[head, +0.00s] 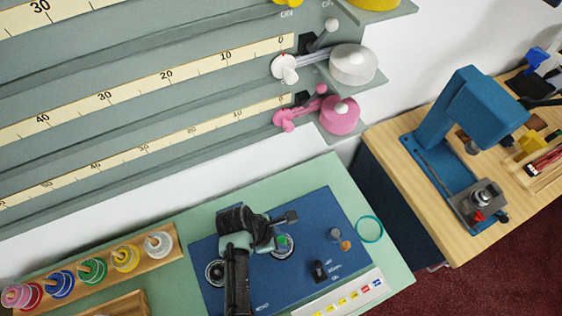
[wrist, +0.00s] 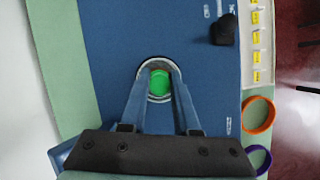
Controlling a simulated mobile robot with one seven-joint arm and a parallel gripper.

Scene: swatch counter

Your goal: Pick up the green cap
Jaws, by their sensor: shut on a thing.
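The green cap (wrist: 160,84) shows between my fingertips in the wrist view, with a pale ring around it on the blue panel. In the head view a small part of the green cap (head: 282,240) shows beside my dark gripper (head: 276,232). In the wrist view my gripper (wrist: 158,78) has one finger on each side of the cap and is shut on it. I cannot tell whether the cap is clear of the panel.
The blue panel (head: 325,215) carries a black knob (head: 320,271) and another round fitting. A teal ring (head: 369,229) lies on the green counter to the right. Wooden racks with colored spools stand at left. A blue press (head: 478,105) stands on the wooden table.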

